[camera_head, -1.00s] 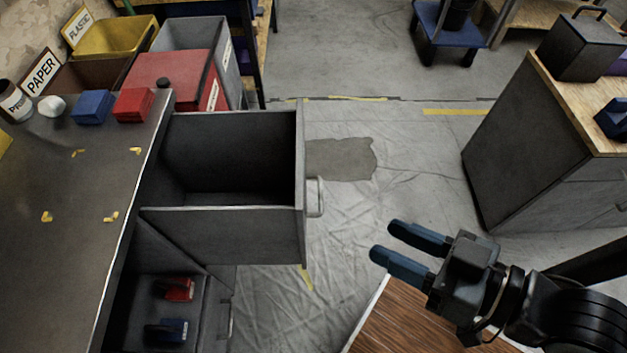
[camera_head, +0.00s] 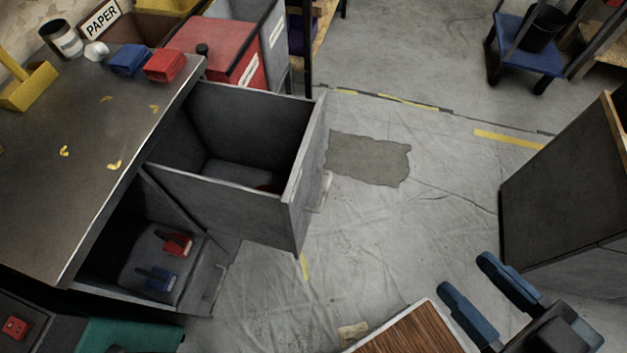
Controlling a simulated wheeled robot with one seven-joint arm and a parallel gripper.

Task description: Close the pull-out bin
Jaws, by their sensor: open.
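The pull-out bin (camera_head: 228,203) is a grey open-topped drawer box. It stands pulled out from under the metal counter (camera_head: 75,190), left of centre. A pale handle (camera_head: 320,192) is on its right-hand front panel. Inside it, a reddish shape shows low down, too dark to identify. My gripper (camera_head: 463,280) is at the lower right, its two blue fingers apart with nothing between them. It is well to the right of the bin and nearer to me, not touching it.
A lower open drawer (camera_head: 215,283) holds a red and a blue item. Blue and red blocks (camera_head: 165,66) stand on the counter. A grey cabinet (camera_head: 560,215) is at right. Sheeted floor (camera_head: 400,225) between bin and cabinet is clear. A wooden-topped surface (camera_head: 415,330) lies at the bottom.

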